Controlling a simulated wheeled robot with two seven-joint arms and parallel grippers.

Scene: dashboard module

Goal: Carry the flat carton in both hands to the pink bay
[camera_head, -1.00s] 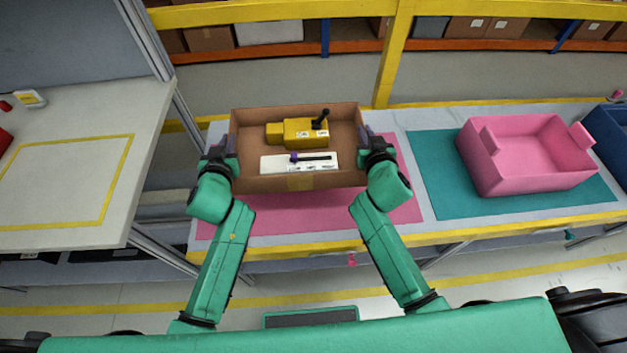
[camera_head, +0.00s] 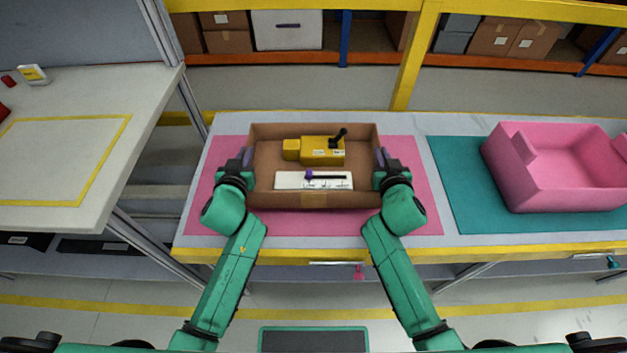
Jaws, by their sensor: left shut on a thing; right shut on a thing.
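The flat carton (camera_head: 315,201) is an open brown box over the pink bay (camera_head: 415,200), a pink mat on the table. I cannot tell whether its base touches the mat. Inside it lie a yellow module with a black lever (camera_head: 320,150) and a white module with a purple slider (camera_head: 313,181). My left gripper (camera_head: 246,160) is shut on the carton's left wall. My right gripper (camera_head: 381,160) is shut on its right wall. The carton looks level. Parts of its side walls are hidden by the grippers.
A pink bin (camera_head: 555,190) stands on a teal mat (camera_head: 455,190) to the right. A side table with a yellow outline (camera_head: 60,165) is at the left. A yellow post (camera_head: 414,55) and shelves with boxes are behind. The table's front edge has a yellow strip (camera_head: 470,246).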

